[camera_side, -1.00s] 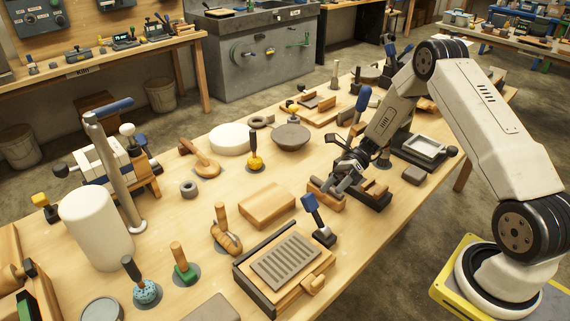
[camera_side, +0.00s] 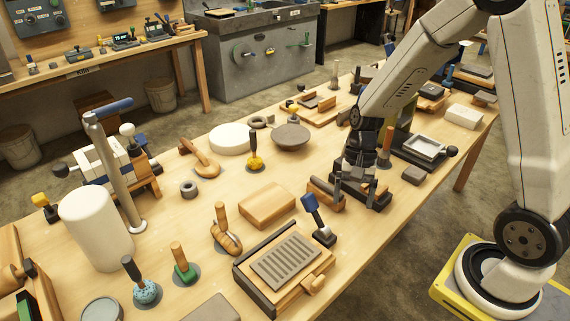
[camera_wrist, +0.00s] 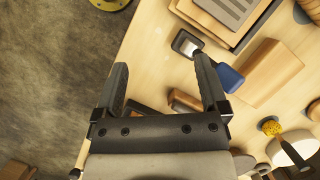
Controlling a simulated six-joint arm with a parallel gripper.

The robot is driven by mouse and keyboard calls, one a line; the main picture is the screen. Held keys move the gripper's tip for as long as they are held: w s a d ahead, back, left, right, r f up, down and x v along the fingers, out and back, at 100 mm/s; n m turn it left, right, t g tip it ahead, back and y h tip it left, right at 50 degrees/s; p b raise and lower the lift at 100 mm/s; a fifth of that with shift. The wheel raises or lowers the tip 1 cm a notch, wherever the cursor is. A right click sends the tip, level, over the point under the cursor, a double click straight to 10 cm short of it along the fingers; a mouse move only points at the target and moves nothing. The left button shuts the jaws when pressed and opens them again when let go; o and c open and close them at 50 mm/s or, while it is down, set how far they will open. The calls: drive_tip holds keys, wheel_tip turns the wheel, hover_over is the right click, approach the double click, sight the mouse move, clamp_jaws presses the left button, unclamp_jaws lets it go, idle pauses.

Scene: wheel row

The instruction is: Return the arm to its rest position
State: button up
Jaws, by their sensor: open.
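My gripper (camera_side: 356,192) hangs at the end of the arm over the right part of the workbench, pointing down. Its fingers are apart with nothing between them. In the side view it overlaps a wooden block and dark holder (camera_side: 372,198), and I cannot tell how far above them it is. The wrist view also shows my gripper (camera_wrist: 161,64), its two dark fingers spread across the bench edge, with floor under the left finger.
A blue-handled lever (camera_side: 316,216) and a slatted wooden box (camera_side: 285,262) stand near the front edge. A wooden block (camera_side: 267,205), a grey bowl (camera_side: 291,137) and a metal tray (camera_side: 424,147) are around. Bare floor (camera_wrist: 50,80) lies beyond the edge.

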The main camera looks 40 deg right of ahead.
drive_tip(key=s+r+n+t+h, duration=0.1)
drive_tip(key=n, duration=0.2)
drive_tip(key=a+r+n+t+h, duration=0.1)
drive_tip(key=r+n+t, duration=0.1)
drive_tip(key=n, duration=0.2)
drive_tip(key=s+a+r+n+t+h, duration=0.1)
drive_tip(key=n, duration=0.2)
drive_tip(key=shift+s+a+r+n+t+h, duration=0.1)
drive_tip(key=shift+s+r+n+t+h, duration=0.1)
drive_tip(key=shift+s+n+t+h, duration=0.15)
idle(0.5)
